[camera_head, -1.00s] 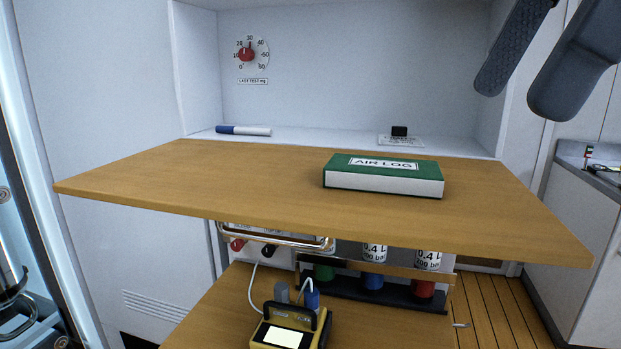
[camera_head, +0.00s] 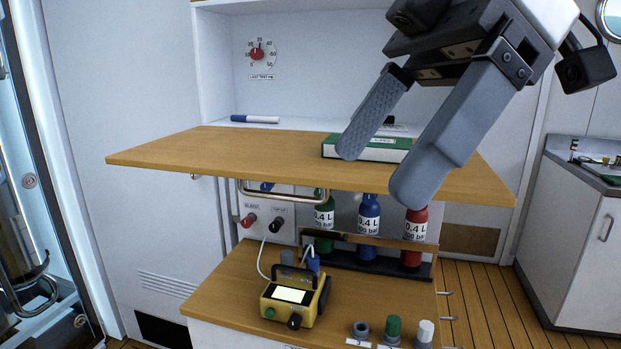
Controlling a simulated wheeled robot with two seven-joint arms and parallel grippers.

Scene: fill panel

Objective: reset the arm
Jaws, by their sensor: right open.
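My right gripper (camera_head: 375,160) comes in from the upper right, with its two grey fingers spread apart and nothing between them. It appears in front of the wooden shelf board (camera_head: 215,160) and hides part of the green book (camera_head: 337,150) lying on it. I cannot tell how far the fingertips are from the book. My left gripper is out of view.
Below the board are a metal handle (camera_head: 290,195), green, blue (camera_head: 369,227) and red (camera_head: 413,240) bottles, and a yellow device (camera_head: 290,298) on a lower wooden counter. A marker (camera_head: 255,119) lies in the white cabinet recess. Open floor (camera_head: 490,295) shows at right.

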